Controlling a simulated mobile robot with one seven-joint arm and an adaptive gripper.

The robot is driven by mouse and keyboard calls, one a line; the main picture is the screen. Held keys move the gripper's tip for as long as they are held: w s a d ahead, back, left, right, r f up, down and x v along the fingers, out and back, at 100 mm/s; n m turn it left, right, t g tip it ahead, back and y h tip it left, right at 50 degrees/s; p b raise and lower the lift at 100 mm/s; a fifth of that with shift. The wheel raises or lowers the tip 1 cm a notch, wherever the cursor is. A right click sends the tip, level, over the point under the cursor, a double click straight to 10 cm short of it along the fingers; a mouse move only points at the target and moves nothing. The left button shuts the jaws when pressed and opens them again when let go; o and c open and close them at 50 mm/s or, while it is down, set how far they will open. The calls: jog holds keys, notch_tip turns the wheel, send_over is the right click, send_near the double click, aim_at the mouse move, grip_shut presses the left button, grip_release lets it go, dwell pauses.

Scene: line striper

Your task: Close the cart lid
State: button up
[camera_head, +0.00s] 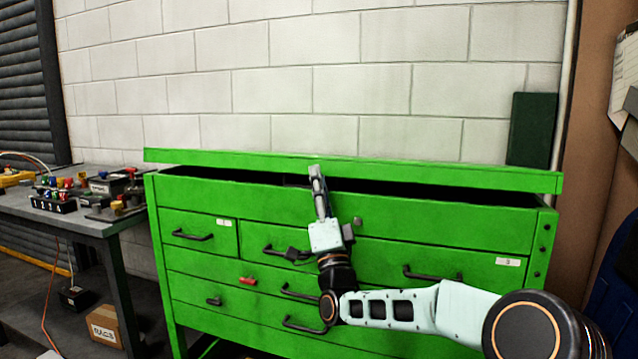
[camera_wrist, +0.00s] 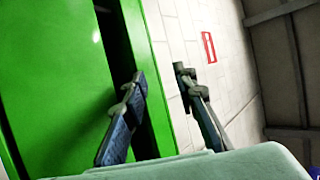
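The green cart (camera_head: 420,215) stands against the block wall. Its green lid (camera_head: 440,173) is partly open, with a dark gap between it and the cart's top edge. My gripper (camera_head: 316,175) reaches up at the front of the cart, its tip overlapping the lid near the middle. In the wrist view, my gripper (camera_wrist: 162,80) has its two fingers apart. One finger is in front of the dark gap and the other is on the wall side, with the lid's green edge (camera_wrist: 152,45) showing between them. Contact with the lid cannot be told.
A grey workbench (camera_head: 85,222) with small coloured parts stands to the left. A cardboard box (camera_head: 105,325) is on the floor below it. Black drawer handles (camera_head: 430,273) stick out from the cart's front. A dark green panel (camera_head: 532,130) is behind the cart's right end.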

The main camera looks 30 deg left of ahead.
jog(key=shift+d, duration=0.1)
jog(key=d+f+b, duration=0.2)
jog(key=f, duration=0.3)
jog(key=w+d+f+b, duration=0.1)
jog(key=d+f+b, duration=0.1)
jog(key=f, duration=0.4)
jog(key=shift+w+d+f+b, duration=0.2)
jog(key=shift+w+d+b, duration=0.05)
jog(key=shift+b, duration=0.4)
dwell(0.8)
